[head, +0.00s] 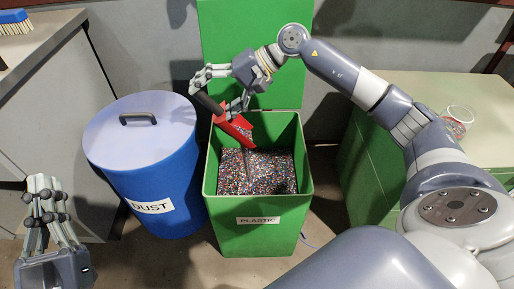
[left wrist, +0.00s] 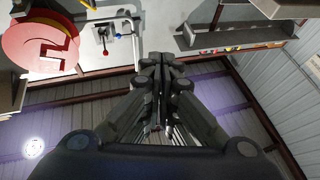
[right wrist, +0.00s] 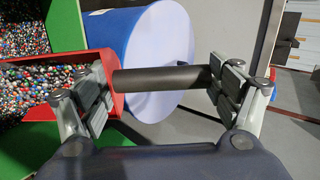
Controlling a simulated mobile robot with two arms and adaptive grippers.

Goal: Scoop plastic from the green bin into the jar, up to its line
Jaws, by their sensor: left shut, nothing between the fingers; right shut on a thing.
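The green bin (head: 259,228), labelled PLASTIC, stands open in the middle of the head view and holds multicoloured granules (head: 270,175). My right gripper (head: 217,95) is shut on the black handle (right wrist: 160,80) of a red scoop (head: 222,124). The scoop is tilted above the bin's left back part and carries granules, which also show in the right wrist view (right wrist: 45,85). My left gripper (head: 42,182) is shut and empty at the lower left.
A blue drum (head: 160,210) labelled DUST, with a lid, stands close left of the bin. The bin's raised green lid (head: 250,25) is behind it. A green cabinet (head: 380,170) stands at the right. A bench with a brush (head: 16,22) is at the upper left.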

